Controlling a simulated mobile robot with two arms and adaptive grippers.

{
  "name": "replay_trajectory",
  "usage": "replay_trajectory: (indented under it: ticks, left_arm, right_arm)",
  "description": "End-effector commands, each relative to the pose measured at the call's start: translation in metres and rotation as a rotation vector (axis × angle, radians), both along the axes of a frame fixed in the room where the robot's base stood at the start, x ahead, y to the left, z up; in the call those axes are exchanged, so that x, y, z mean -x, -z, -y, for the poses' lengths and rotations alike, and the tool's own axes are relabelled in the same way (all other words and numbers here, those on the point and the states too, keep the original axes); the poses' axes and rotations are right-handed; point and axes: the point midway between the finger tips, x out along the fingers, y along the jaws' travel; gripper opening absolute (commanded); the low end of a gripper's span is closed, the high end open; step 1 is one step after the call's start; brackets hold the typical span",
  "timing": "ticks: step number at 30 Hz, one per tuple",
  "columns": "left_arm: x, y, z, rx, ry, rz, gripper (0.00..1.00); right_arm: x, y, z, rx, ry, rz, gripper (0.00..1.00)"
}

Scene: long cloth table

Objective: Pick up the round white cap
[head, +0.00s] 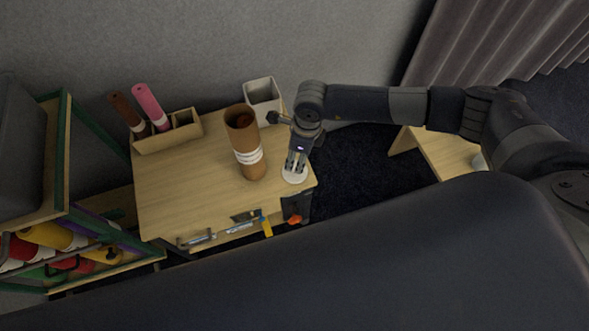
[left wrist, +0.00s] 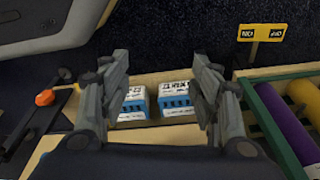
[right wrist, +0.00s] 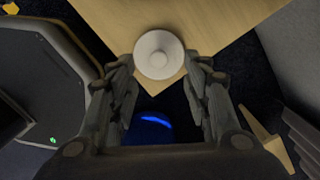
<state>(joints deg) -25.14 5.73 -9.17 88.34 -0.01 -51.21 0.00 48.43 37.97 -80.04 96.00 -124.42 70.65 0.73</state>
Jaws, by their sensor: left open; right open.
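The round white cap (head: 294,177) lies flat near the right front corner of the wooden table (head: 190,193). In the right wrist view the cap (right wrist: 158,53) shows as a disc with a small raised middle, close to the table's corner. My right gripper (head: 296,162) points down just above it in the head view, open and empty. In the right wrist view the cap is between and just past the spread fingertips (right wrist: 158,72), not gripped. My left gripper (left wrist: 160,62) is open and empty in the left wrist view, with blue-and-white boxes (left wrist: 132,106) beyond it.
A tall brown tube (head: 243,140) with a white band stands left of my right gripper. A white square container (head: 262,97) is behind. A wooden holder (head: 155,143) with pink and brown rolls is at the back left. A shelf (head: 65,150) stands left.

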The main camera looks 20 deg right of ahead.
Motion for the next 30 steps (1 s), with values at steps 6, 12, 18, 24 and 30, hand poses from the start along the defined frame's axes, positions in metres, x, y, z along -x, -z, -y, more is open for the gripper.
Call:
replay_trajectory:
  ticks: [6, 12, 18, 24, 30]
  left_arm:
    - [-0.004, -0.006, 0.001, 0.001, -0.001, 0.004, 0.57]
    - [-0.012, -0.021, 0.002, 0.001, -0.003, 0.015, 0.57]
    - [-0.016, -0.031, 0.002, 0.002, -0.004, 0.018, 0.57]
    - [-0.016, -0.032, 0.002, 0.002, -0.004, 0.018, 0.57]
    - [-0.016, -0.031, 0.002, 0.001, -0.004, 0.018, 0.57]
  right_arm:
    - [0.001, 0.019, -0.002, -0.001, 0.001, -0.003, 0.45]
    - [0.001, 0.050, -0.004, 0.000, 0.001, -0.002, 0.45]
    - [-0.001, 0.062, -0.006, -0.002, 0.002, -0.001, 0.45]
    - [-0.001, 0.062, -0.006, -0.002, 0.002, -0.001, 0.45]
    - [-0.001, 0.062, -0.006, -0.002, 0.002, -0.001, 0.06]
